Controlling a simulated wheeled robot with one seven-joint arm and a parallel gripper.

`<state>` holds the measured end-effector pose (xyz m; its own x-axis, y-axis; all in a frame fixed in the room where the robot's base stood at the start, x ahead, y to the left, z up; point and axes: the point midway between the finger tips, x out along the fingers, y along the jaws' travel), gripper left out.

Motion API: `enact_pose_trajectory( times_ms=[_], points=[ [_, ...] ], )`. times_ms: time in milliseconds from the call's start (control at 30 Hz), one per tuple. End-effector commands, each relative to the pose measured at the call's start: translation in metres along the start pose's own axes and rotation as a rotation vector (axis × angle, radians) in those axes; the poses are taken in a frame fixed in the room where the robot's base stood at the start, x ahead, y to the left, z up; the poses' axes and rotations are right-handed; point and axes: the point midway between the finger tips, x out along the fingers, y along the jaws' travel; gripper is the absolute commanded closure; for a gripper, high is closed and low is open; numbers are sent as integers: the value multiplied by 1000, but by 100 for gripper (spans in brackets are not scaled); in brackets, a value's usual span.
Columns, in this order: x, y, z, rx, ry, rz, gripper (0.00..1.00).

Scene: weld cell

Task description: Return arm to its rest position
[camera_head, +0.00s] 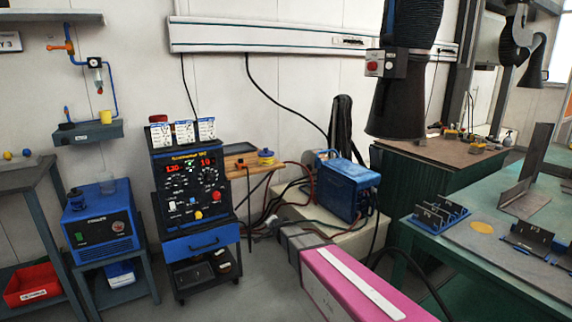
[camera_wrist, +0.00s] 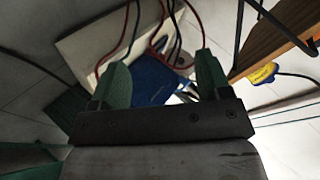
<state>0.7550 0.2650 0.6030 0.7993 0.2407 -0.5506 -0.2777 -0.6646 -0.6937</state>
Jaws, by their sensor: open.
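My gripper (camera_wrist: 160,78) shows in the wrist view with two green fingers spread apart and nothing between them that I can see held. Behind the fingers are a blue machine (camera_wrist: 152,82) and red and dark cables. In the head view my pink arm link with a white stripe reaches in from the bottom, toward the cables in front of the blue machine (camera_head: 345,190). The fingers cannot be made out in the head view.
A control cart (camera_head: 190,190) with dials stands left of my arm, beside a wooden shelf (camera_head: 245,162) with a blue-yellow item. At right is a green worktable (camera_head: 460,250) with metal parts. A black extraction hood (camera_head: 400,100) hangs above. Grey floor shows by the cart.

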Motion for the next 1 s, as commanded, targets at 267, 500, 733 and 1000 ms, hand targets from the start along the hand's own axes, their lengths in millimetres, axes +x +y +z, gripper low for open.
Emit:
enact_pose_trajectory(
  times_ms=[267, 500, 733, 1000],
  points=[
    [-110, 151, -34, -330, -240, 394, 30],
    [-215, 241, -33, -541, -586, 572, 30],
    [-267, 272, -26, -624, -786, 597, 30],
    [-270, 274, -26, -633, -806, 596, 30]
  ],
)
